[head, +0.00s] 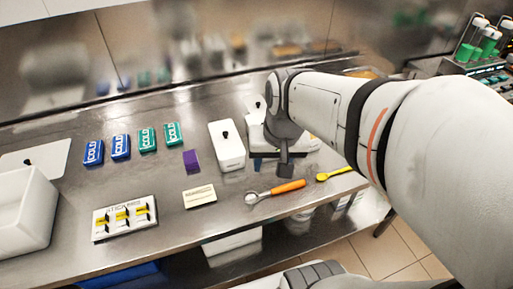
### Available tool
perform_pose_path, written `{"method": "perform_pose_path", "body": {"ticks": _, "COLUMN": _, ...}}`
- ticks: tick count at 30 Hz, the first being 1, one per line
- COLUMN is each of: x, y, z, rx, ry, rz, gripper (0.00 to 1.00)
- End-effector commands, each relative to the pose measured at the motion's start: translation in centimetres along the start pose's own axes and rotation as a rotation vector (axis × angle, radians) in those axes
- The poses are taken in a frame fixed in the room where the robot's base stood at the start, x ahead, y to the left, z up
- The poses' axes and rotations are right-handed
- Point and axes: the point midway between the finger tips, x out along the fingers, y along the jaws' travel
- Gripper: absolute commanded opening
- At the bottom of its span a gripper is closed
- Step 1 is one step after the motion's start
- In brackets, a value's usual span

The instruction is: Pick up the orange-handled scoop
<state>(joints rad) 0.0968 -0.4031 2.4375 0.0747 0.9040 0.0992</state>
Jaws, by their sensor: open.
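The orange-handled scoop (275,191) lies on the steel counter near its front edge. Its orange handle points right and its metal ring end points left. My gripper (284,172) is above the counter, just behind the scoop in the picture, and apart from it as far as I can tell. The gripper is open and holds nothing that I can see. My arm hides part of the counter at the right.
A yellow spoon (334,173) lies right of the scoop. A white lidded container (227,147), a purple block (191,160) and a cream card (199,196) are to the left. The steel counter's front edge (190,246) is close.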

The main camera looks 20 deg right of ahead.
Motion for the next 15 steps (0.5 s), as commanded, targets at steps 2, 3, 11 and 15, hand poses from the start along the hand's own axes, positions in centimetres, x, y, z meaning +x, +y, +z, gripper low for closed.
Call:
{"method": "perform_pose_path", "body": {"ticks": 2, "x": 2.2, "y": 1.0, "z": -1.7, "rx": 0.159, "ry": -0.064, "rz": -0.010, "gripper": 0.46}}
{"method": "perform_pose_path", "body": {"ticks": 3, "x": 3.2, "y": 1.5, "z": -2.6, "rx": 0.244, "ry": -0.094, "rz": -0.015, "gripper": 0.46}}
{"method": "perform_pose_path", "body": {"ticks": 11, "x": 10.7, "y": 6.1, "z": -7.2, "rx": 0.796, "ry": -0.276, "rz": -0.044, "gripper": 0.46}}
{"method": "perform_pose_path", "body": {"ticks": 15, "x": 14.7, "y": 8.8, "z": -8.6, "rx": 1.050, "ry": -0.358, "rz": -0.051, "gripper": 0.46}}
